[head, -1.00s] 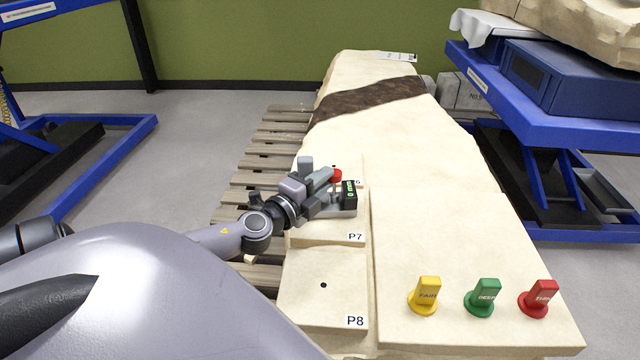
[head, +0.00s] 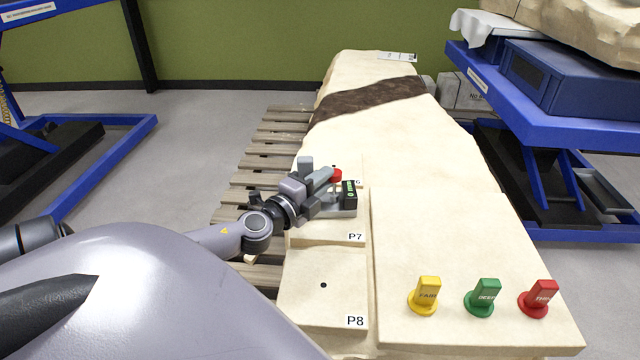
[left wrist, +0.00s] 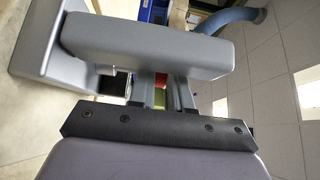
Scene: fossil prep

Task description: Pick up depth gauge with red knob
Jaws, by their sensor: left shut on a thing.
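The depth gauge (head: 349,196) stands on the pale slab at the pad marked P7, with a dark display showing green digits, a grey base and a red knob (head: 336,175). My left gripper (head: 327,188) reaches in from the left and is shut on the gauge, just left of its display. The fingers hide part of the gauge's body. In the left wrist view, a bit of red (left wrist: 161,79) shows between the gripper's two grey fingers. My right gripper is not in view.
Yellow (head: 427,297), green (head: 484,298) and red (head: 540,299) markers stand on the raised slab to the right. The bare P8 pad (head: 305,295) lies in front. A wooden pallet (head: 262,165) runs beneath. A blue lift table (head: 560,125) stands at the right.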

